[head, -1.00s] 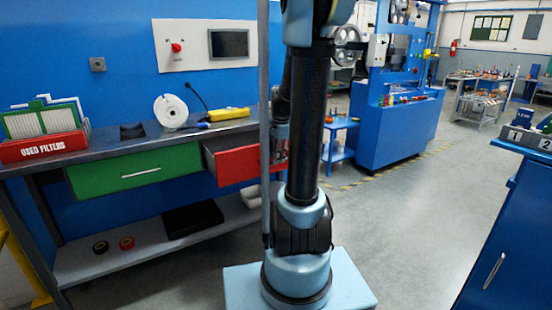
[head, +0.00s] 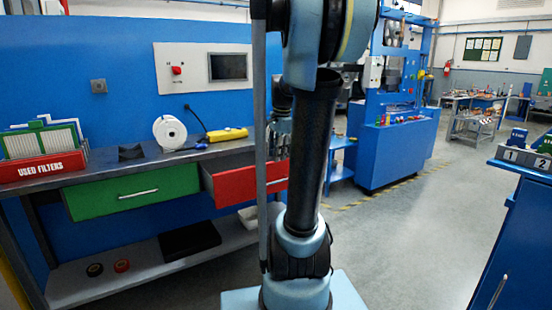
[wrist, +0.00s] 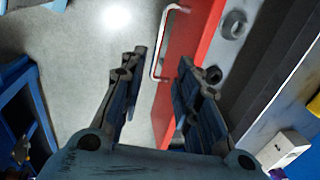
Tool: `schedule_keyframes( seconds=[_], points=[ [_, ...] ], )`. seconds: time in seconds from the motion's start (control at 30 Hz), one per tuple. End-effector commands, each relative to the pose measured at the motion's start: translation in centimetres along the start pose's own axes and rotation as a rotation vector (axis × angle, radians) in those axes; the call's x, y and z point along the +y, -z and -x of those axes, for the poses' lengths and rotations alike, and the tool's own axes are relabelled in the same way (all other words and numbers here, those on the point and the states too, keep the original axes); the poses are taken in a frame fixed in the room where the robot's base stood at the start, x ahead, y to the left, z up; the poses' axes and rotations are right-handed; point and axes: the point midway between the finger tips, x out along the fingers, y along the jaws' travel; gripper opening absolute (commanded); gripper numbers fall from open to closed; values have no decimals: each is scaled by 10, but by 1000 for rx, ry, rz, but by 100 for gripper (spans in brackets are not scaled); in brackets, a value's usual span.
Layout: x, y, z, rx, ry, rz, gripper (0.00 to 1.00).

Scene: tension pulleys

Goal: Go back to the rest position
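My gripper (wrist: 157,80) is open in the wrist view, with its two fingers well apart and nothing between the tips. In the head view it is partly hidden behind my arm, near the red drawer (head: 235,187). The red drawer is pulled out. In the wrist view its red front (wrist: 190,40) and pale handle (wrist: 157,45) show beyond and between the fingers, and I cannot tell the gap to them. Grey ring-shaped parts (wrist: 235,24) lie inside the drawer, one partly covered by the right finger.
The workbench (head: 110,167) carries a used-filters box (head: 45,167), a white spool (head: 170,132) and a yellow device (head: 227,135). Its green drawer (head: 130,192) is shut. A blue cabinet (head: 520,225) stands at the right. The floor (head: 410,240) between is clear.

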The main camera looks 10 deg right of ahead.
Motion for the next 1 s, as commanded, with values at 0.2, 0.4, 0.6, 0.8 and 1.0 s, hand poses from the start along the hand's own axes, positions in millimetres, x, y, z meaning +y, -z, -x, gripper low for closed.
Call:
schedule_keyframes(
  seconds=[0.2,0.4,0.6,0.8,1.0],
  points=[
    [0,0,0,0,0,0,30],
    [8,-6,-1,1,0,37,30],
    [48,-34,-8,10,-3,232,30],
    [98,-64,-22,21,-8,486,30],
    [147,-89,-44,32,-15,738,30]
  ],
)
